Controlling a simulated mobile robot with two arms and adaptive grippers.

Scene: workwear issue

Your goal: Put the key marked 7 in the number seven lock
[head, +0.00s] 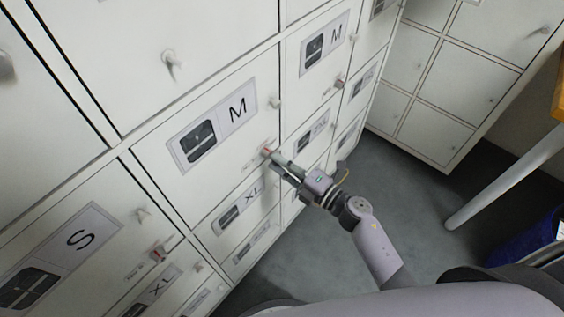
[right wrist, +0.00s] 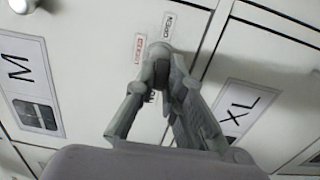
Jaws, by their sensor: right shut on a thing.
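My right gripper (head: 277,159) is at the lower right corner of a white locker door (head: 215,160) labelled M. In the right wrist view its fingers (right wrist: 164,75) are closed together at a round grey lock (right wrist: 160,50) on the door face. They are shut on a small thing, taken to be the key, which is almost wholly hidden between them. I cannot read a 7 on it, nor tell how far it is in the lock. A red label (right wrist: 139,47) and a black-and-white label (right wrist: 168,24) sit beside the lock. My left gripper is not in view.
Several have protruding knobs (head: 170,60) or locks (head: 158,252). Grey floor (head: 400,165) is open at the right, with a white table leg (head: 500,180) beyond.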

